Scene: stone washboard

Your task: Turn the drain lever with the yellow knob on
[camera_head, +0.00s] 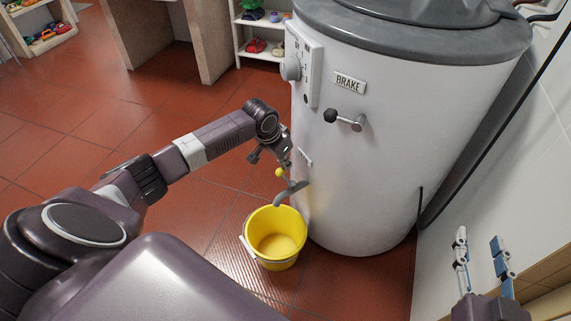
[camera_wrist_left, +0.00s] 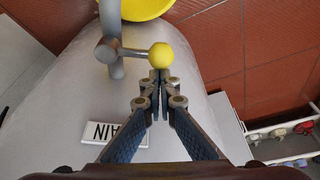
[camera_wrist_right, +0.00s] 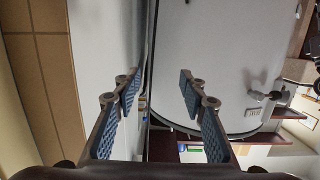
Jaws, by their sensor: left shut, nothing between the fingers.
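The drain lever's yellow knob (camera_head: 279,172) sits low on the front of the white machine, by the grey drain spout (camera_head: 287,194). In the left wrist view the yellow knob (camera_wrist_left: 161,55) is at the end of a short metal rod that runs sideways from the grey pipe (camera_wrist_left: 109,50). My left gripper (camera_wrist_left: 158,78) is shut and empty, its fingertips right at the knob; I cannot tell whether they touch it. In the head view my left gripper (camera_head: 286,160) is just above the knob. My right gripper (camera_wrist_right: 158,82) is open and empty, away from the lever.
A yellow bucket (camera_head: 248,252) stands on the red tiles under the spout. The white machine (camera_head: 375,150) has a BRAKE lever (camera_head: 343,120) and a dial panel (camera_head: 302,65). A white tiled wall (camera_head: 535,170) is at the right. Open floor lies to the left.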

